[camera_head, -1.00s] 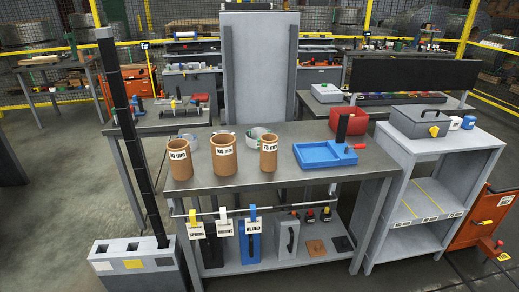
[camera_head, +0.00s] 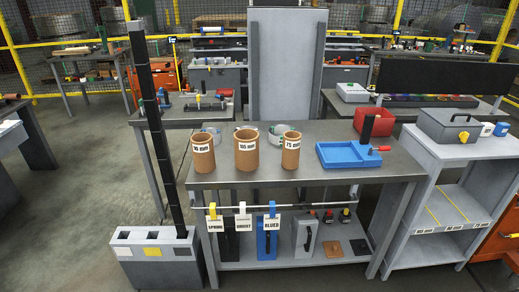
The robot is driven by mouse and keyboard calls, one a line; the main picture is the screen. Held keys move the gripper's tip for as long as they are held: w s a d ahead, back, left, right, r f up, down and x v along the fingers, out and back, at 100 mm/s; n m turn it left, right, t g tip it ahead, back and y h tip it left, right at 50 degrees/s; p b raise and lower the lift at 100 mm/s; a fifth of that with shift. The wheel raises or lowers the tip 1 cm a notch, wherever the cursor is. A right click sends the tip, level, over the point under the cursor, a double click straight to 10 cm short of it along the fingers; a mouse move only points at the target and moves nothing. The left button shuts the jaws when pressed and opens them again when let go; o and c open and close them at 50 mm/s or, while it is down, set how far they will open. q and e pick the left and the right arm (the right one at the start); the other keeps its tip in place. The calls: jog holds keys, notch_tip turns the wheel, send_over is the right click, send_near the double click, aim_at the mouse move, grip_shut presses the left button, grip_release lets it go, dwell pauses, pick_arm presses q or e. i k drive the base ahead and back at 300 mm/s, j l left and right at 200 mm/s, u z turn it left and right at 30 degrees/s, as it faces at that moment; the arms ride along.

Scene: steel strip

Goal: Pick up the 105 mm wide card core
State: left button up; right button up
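The 105 mm card core (camera_head: 246,154) is the widest of three brown card cores in the head view. It stands upright in the middle of the row on the grey worktable (camera_head: 350,182), with its label facing me. A narrower core (camera_head: 203,157) stands to its left; its label is hard to read. The 75 mm core (camera_head: 291,154) stands to its right. The cores stand apart from each other. Neither of my grippers is in view.
Clear rolls (camera_head: 276,133) stand behind the cores. A blue tray (camera_head: 345,156) with a black upright lies right of them. Labelled tags hang from the table's front rail (camera_head: 250,208). A grey base with a tall black post (camera_head: 154,248) stands at front left.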

aim_at(247, 141)
jog(key=i+j+z, duration=0.1)
jog(key=i+j, duration=0.2)
jog(key=i+j+z, duration=0.1)
jog(key=i+j, duration=0.15)
jog(key=i+j+z, duration=0.1)
jog(key=i+j, duration=0.2)
jog(key=j, duration=0.2)
jog(key=i+j+z, duration=0.15)
jog(key=j, duration=0.25)
jog(key=i+j+z, duration=0.1)
jog(key=i+j, duration=0.2)
jog(key=i+j+z, duration=0.1)
jog(key=i+j, duration=0.15)
jog(key=j, duration=0.3)
